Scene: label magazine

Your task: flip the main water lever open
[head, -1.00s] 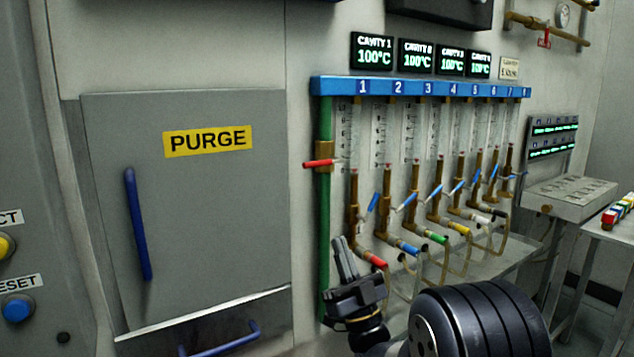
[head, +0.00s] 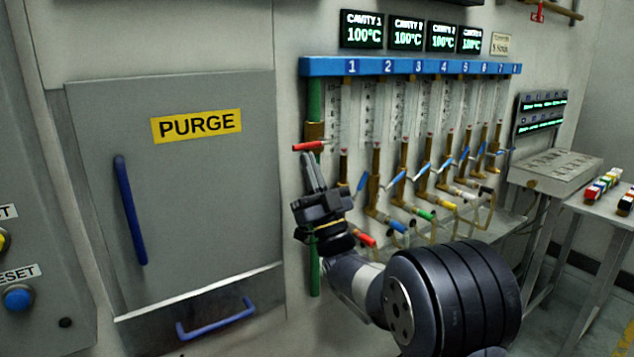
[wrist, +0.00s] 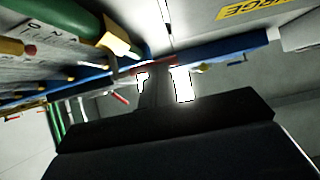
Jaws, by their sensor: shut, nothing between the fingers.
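The red lever (head: 309,146) sits on a brass valve (head: 315,130) on the vertical green pipe (head: 314,100), left of the row of flow tubes. The lever lies crosswise to the pipe and sticks out mostly to the left. My gripper (head: 314,158) is shut and empty, its fingers pointing up with the tips just below the lever. I cannot tell whether they touch it. My gripper and wrist hide part of the lower pipe. In the wrist view the fingers (wrist: 162,88) show against bright glare, with a red bar (wrist: 150,70) just beyond the tips.
A blue manifold (head: 410,67) runs above several tubes with small blue levers, close on the right. The grey PURGE door (head: 185,190) with a blue handle (head: 130,210) is on the left. A bench (head: 555,172) stands farther right.

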